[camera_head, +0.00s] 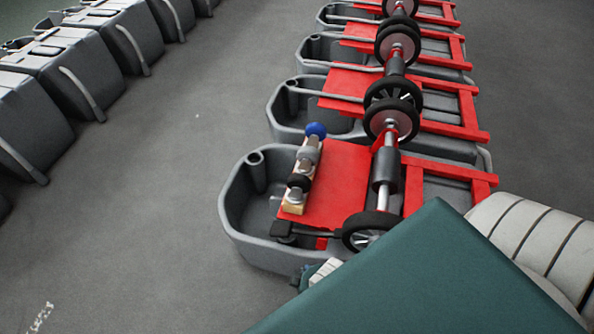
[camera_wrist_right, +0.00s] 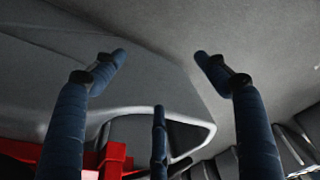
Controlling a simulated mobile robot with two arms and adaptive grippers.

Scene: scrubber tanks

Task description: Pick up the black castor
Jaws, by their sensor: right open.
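A small black castor (camera_head: 299,183) appears to sit on a pale wooden block in the head view, between grey pieces. The block lies on the left part of the nearest red plate, and a blue ball (camera_head: 316,130) is at its far end. My right gripper (camera_wrist_right: 160,58) is open and empty in the right wrist view, its dark blue fingers spread over grey surfaces. I cannot make out the castor in that view. In the head view my teal and white arm covers the lower right, and the right fingers cannot be made out. My left gripper is not in view.
The nearest grey tank (camera_head: 247,240) holds the red plate (camera_head: 339,175) and a wheel (camera_head: 365,232). Similar tanks with red frames and black wheels line up behind it. Dark grey units (camera_head: 95,60) stand at upper left. The floor (camera_head: 165,170) between the rows is clear.

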